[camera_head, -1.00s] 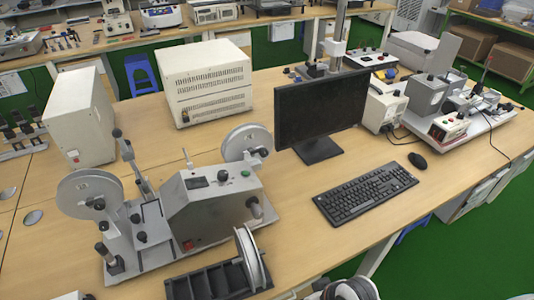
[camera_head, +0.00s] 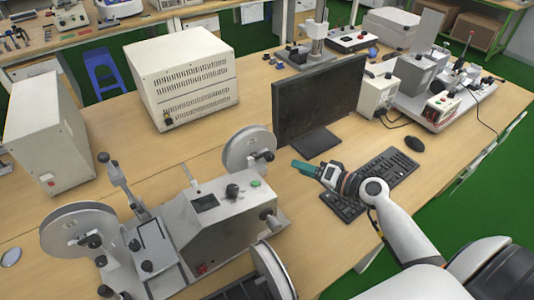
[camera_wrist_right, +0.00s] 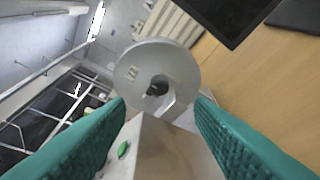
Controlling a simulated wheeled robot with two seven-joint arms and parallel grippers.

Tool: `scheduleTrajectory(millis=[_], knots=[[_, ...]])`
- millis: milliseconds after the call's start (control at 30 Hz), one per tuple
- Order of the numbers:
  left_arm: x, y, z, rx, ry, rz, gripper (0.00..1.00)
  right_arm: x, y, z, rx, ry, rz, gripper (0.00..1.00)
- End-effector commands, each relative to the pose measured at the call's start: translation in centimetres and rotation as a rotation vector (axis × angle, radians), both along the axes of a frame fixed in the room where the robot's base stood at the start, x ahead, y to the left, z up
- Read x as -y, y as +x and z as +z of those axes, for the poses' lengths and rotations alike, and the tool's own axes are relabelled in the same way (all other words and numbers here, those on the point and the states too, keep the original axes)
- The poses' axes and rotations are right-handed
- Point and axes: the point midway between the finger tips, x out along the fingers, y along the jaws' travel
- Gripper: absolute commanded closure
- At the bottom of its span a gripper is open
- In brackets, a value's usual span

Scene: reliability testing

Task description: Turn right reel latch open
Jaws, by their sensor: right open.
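The reel machine (camera_head: 215,225) stands on the table with a light grey right reel (camera_head: 243,147) at its upper right. The dark latch (camera_head: 263,156) sits at this reel's hub. My right gripper (camera_head: 297,166) has green fingers and is to the right of the reel, apart from it, pointing left towards it. In the right wrist view the gripper (camera_wrist_right: 160,105) is open and empty, with the reel (camera_wrist_right: 140,72) ahead between the fingertips. The dark hub (camera_wrist_right: 157,88) shows there, but the latch's exact angle is hard to tell. My left gripper is out of view.
A monitor (camera_head: 318,100) stands just behind my right gripper. A keyboard (camera_head: 395,168) lies under my right forearm, with a mouse (camera_head: 415,144) beyond it. A left reel (camera_head: 80,232) and a lower front reel (camera_head: 273,272) flank the machine. A beige box (camera_head: 188,80) stands behind it.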

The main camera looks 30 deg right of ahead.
Motion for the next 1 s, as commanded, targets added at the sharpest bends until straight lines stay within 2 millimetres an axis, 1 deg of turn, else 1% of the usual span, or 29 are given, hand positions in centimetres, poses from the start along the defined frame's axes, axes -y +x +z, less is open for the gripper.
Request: scheduleTrajectory(millis=[33, 100, 200, 267, 367, 500, 600, 733, 967, 1000], knots=[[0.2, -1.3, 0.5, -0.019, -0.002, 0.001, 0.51, -0.4, 0.8, 0.2, 0.002, 0.002, 0.0, 0.51], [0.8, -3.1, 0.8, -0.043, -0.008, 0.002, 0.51, -1.1, 2.0, 0.1, 0.003, 0.002, 0.002, 0.51], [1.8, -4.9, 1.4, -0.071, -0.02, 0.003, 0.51, -2.0, 3.8, -0.4, 0.001, 0.002, 0.002, 0.51], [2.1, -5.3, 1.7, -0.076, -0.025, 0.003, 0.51, -2.6, 4.9, -0.7, 0.001, 0.002, 0.002, 0.51], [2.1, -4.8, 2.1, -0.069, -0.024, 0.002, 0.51, -3.4, 6.5, -1.2, 0.0, 0.002, 0.002, 0.51], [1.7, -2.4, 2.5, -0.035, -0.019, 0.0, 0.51, -4.3, 8.2, -1.8, -0.001, 0.001, 0.002, 0.51], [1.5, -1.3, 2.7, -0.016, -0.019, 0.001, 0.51, -4.7, 8.9, -2.0, -0.001, -0.002, 0.004, 0.51], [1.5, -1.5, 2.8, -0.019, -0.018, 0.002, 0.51, -4.9, 9.3, -2.2, -0.002, -0.002, 0.005, 0.51], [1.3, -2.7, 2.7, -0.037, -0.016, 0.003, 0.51, -4.9, 9.3, -2.3, -0.002, -0.002, 0.005, 0.51], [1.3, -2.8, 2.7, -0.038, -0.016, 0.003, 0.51, -4.9, 9.3, -2.3, -0.002, -0.002, 0.005, 0.56]])
